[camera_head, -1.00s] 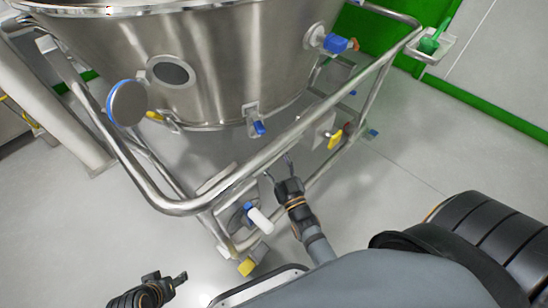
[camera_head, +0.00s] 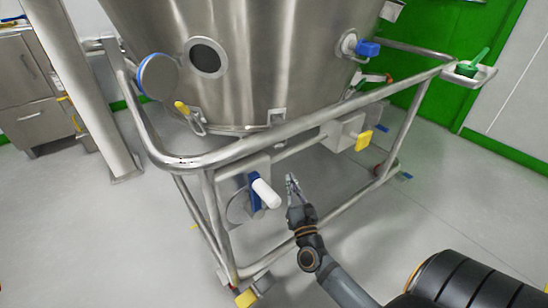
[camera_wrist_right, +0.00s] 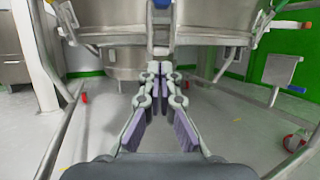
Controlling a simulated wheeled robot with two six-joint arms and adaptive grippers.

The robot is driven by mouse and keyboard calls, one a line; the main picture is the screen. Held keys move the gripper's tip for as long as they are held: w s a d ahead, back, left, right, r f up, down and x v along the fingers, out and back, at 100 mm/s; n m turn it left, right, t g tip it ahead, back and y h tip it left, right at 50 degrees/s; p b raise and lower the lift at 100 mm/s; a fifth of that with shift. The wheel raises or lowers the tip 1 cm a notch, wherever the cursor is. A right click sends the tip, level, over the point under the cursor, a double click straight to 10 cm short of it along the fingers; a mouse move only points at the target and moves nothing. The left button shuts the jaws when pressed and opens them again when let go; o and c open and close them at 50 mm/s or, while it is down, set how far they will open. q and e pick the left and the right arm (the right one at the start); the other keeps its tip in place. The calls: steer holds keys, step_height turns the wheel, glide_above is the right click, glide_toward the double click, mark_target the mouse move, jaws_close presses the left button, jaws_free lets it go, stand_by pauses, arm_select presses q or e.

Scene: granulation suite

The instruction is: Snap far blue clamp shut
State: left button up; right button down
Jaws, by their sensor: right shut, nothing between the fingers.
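A clamp with a blue handle (camera_wrist_right: 161,4) hangs from the bowl's lower rim at the top centre of the right wrist view, cut by the picture edge. In the head view only its metal bracket (camera_head: 276,112) shows above the rail; the handle is hidden. I cannot tell whether this clamp is open or shut. My right gripper (camera_head: 291,180) is below the front rail, pointing up toward the bowl. In the right wrist view the fingertips (camera_wrist_right: 160,68) are together and empty, below the clamp and apart from it. My left gripper is out of view.
The steel bowl (camera_head: 245,60) stands in a tubular frame (camera_head: 320,115). A yellow-handled clamp (camera_head: 182,108) is on its rim. A blue-handled fitting (camera_head: 368,48) is at the upper right. A white-handled valve (camera_head: 265,193) is left of my right gripper. Floor to the right is clear.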

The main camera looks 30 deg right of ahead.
steer(key=w+d+r, duration=0.1)
steer(key=w+r, duration=0.1)
steer(key=w, duration=0.1)
steer(key=w+d+r+p, duration=0.1)
steer(key=w+r, duration=0.1)
steer(key=w, duration=0.1)
steer(key=w+d+r, duration=0.1)
steer(key=w+r, duration=0.1)
steer(key=r, duration=0.1)
steer(key=shift+w+r+p, duration=0.1)
steer(key=shift+w+p, duration=0.2)
steer(key=shift+w, duration=0.1)
steer(key=shift+r+p, duration=0.1)
steer(key=shift+p, duration=0.85)
steer(key=shift+s+r+g+p, duration=0.15)
steer(key=shift+r+g+p, duration=0.35)
steer(key=shift+p, duration=1.2)
